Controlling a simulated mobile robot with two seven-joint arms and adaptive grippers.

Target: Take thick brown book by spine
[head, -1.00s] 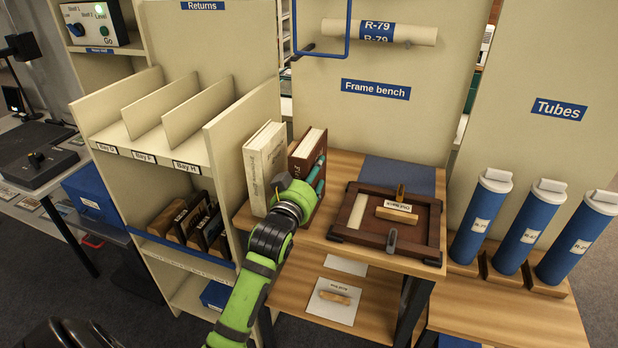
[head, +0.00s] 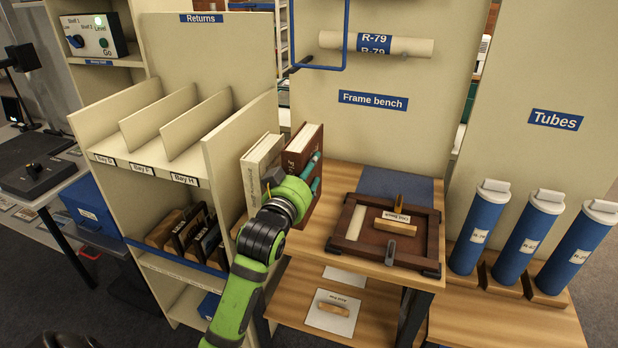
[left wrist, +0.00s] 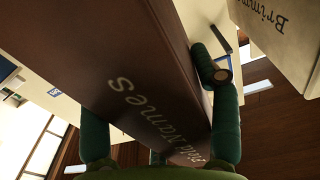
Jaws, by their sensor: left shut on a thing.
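The thick brown book (head: 304,150) stands upright on the left side of the wooden bench, its lettered spine facing forward. It looks slightly raised, but my gripper and arm hide its lower edge. My left gripper (head: 314,176) is shut on the book, with green fingers along its sides near the spine. In the left wrist view the brown spine (left wrist: 140,60) runs between the two fingers, with pale lettering on it. A cream book (head: 259,170) stands just left of it, partly hidden by my wrist. My right gripper is not in view.
The Returns shelf (head: 215,150) with bays stands close on the left. A dark wooden frame (head: 345,232) lies on the bench to the right. Blue tubes (head: 480,230) stand farther right. A rolled tube (head: 395,45) hangs above on the back panel.

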